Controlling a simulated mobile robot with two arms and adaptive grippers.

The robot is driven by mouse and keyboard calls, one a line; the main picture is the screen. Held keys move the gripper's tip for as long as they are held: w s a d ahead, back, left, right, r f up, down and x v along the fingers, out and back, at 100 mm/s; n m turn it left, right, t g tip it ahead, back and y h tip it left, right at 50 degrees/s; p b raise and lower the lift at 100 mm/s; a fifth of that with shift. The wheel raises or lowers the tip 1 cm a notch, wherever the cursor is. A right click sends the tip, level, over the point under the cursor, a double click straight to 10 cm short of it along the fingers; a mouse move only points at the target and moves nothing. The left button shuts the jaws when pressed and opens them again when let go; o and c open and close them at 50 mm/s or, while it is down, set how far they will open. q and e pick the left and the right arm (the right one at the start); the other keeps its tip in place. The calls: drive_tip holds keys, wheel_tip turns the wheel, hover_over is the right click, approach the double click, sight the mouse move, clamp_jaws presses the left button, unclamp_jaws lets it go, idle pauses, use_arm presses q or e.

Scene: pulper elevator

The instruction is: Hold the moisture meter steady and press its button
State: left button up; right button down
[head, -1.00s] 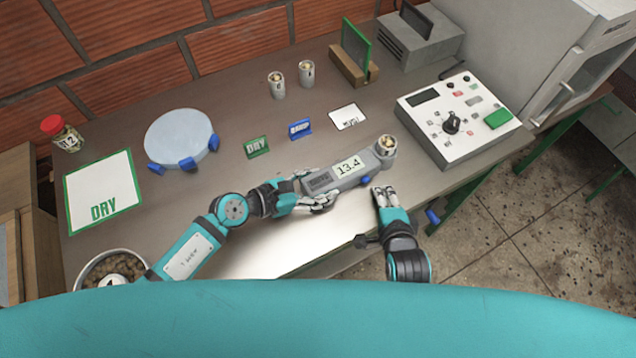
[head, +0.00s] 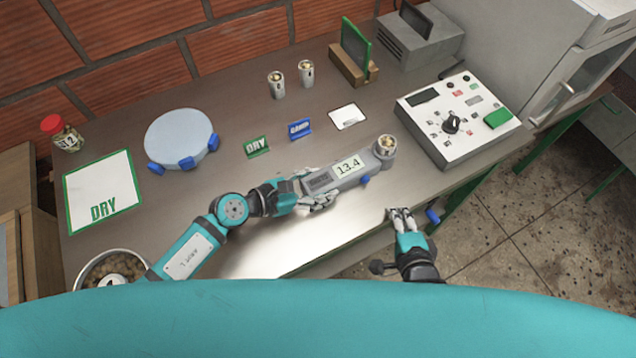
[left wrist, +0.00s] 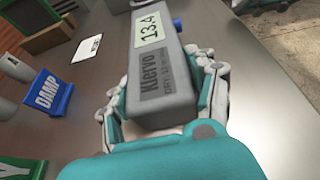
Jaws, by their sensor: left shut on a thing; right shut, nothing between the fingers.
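The grey moisture meter (head: 346,173) lies on the table with its display reading 13.4 and a cup of pale pieces at its far right end. A blue button (head: 365,180) shows on its near side. My left gripper (head: 325,198) is shut on the meter's left end; the left wrist view shows the fingers on both sides of the meter body (left wrist: 165,75). My right gripper (head: 401,212) is shut and empty at the table's front edge, apart from the meter and nearer to me than the button.
A control panel box (head: 460,145) with a knob stands to the right. Green DRY (head: 257,147) and blue DAMP (head: 300,129) signs, two cups (head: 291,80), and a white card (head: 347,117) stand or lie behind the meter.

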use_arm(q)
drive_tip(key=o, duration=1.6)
